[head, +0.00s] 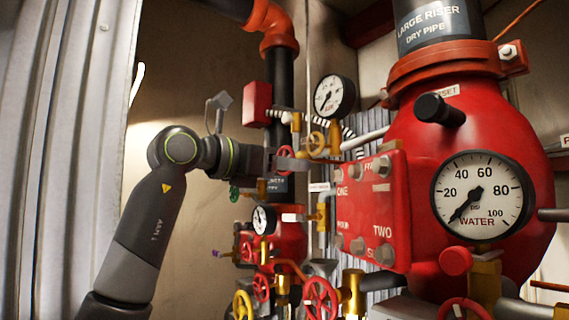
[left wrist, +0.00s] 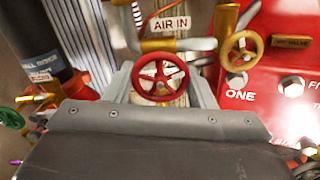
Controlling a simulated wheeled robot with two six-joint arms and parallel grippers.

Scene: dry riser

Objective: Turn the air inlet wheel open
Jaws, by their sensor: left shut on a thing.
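The air inlet wheel, a small red handwheel with spokes, shows in the left wrist view (left wrist: 160,80) just under a white "AIR IN" label (left wrist: 165,24). In the head view the red wheel (head: 286,158) is at the tip of my left gripper (head: 281,162). In the left wrist view my left gripper (left wrist: 162,84) has a grey finger on each side of the wheel and is shut on it. The valve stem behind the wheel is mostly hidden. My right gripper is in neither view.
A brass handwheel (left wrist: 241,50) sits close to the right of the fingers, near the red plate (head: 372,212). A green handwheel (left wrist: 11,119) is at left. Several red and yellow wheels and a pressure gauge (head: 264,219) crowd below. Free room lies left of the pipes.

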